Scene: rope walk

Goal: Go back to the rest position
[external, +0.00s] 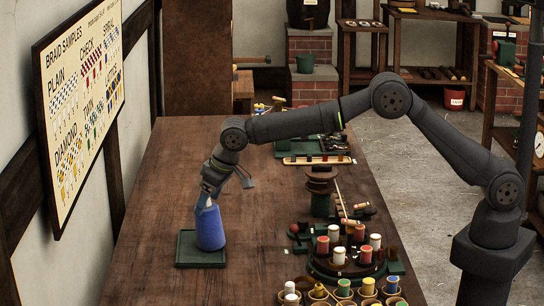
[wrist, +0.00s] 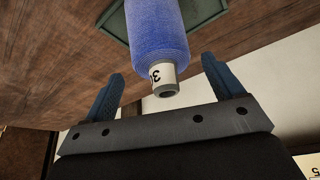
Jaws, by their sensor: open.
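My gripper (external: 212,184) is at the top of a blue thread cone (external: 210,229) in the external view. In the wrist view my gripper (wrist: 162,85) is open, with one finger on each side of the cone's tip and gaps between. The blue cone (wrist: 158,35) has a white label with dark marks and a grey tip. It stands upright on a green square tray (external: 200,263) on the wooden table. The tray's edge also shows in the wrist view (wrist: 203,12).
A round stand with red and white spools (external: 340,257) is right of the tray, with cups of coloured spools (external: 367,287) in front. A dark spool post (external: 320,190) stands behind. A braid sample board (external: 80,100) hangs on the left wall. The table's far left is clear.

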